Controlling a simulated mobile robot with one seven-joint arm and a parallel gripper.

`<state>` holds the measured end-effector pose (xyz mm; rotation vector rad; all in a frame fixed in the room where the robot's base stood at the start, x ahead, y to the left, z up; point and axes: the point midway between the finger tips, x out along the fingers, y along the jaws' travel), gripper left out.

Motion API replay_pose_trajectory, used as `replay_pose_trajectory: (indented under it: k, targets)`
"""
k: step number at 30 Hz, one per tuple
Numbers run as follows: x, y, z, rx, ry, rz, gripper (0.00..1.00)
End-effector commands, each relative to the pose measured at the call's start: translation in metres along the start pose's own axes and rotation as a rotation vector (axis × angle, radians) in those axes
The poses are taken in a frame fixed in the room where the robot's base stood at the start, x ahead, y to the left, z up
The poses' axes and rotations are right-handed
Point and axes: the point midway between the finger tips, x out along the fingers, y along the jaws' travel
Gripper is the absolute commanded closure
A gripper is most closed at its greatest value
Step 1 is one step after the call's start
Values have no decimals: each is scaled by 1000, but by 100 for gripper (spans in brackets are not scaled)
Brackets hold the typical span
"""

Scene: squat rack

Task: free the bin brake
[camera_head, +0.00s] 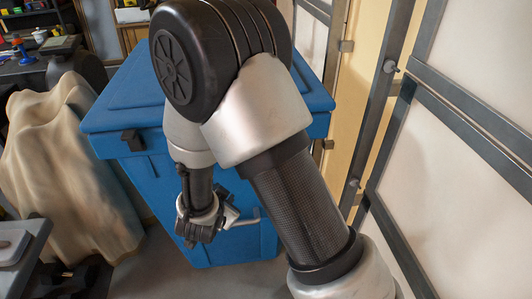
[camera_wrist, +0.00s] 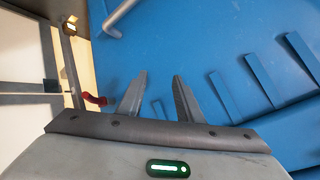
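The blue bin (camera_head: 115,110) stands upright with its lid shut, largely behind my arm in the head view. Its blue ribbed wall (camera_wrist: 220,40) fills most of the wrist view. My gripper (camera_head: 222,222) is low in front of the bin. In the wrist view its two fingers (camera_wrist: 160,76) are apart with nothing between them. A small curved red piece (camera_wrist: 95,99) shows left of the fingers; it may be the brake lever, but I cannot tell for sure. A grey bent bar (camera_head: 247,220) shows just right of my gripper. A grey bar end also shows at the top of the wrist view (camera_wrist: 116,22).
A beige draped cover (camera_head: 65,165) stands close left of the bin. A dark metal frame with pale panels (camera_head: 480,150) runs along the right. A cluttered workbench (camera_head: 40,65) is at the back left. Some grey floor (camera_head: 150,260) is bare in front of the bin.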

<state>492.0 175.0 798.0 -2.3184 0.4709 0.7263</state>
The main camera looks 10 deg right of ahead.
Motion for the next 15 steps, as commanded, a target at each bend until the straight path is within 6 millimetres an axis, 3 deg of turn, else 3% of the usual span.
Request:
replay_pose_trajectory:
  k: [1,3,9,15]
  targets:
    - [5,21,15,-15,56,35,68]
    - [8,49,25,-31,162,70,68]
    - [-16,120,33,-158,478,99,68]
    - [-48,150,30,-288,683,57,68]
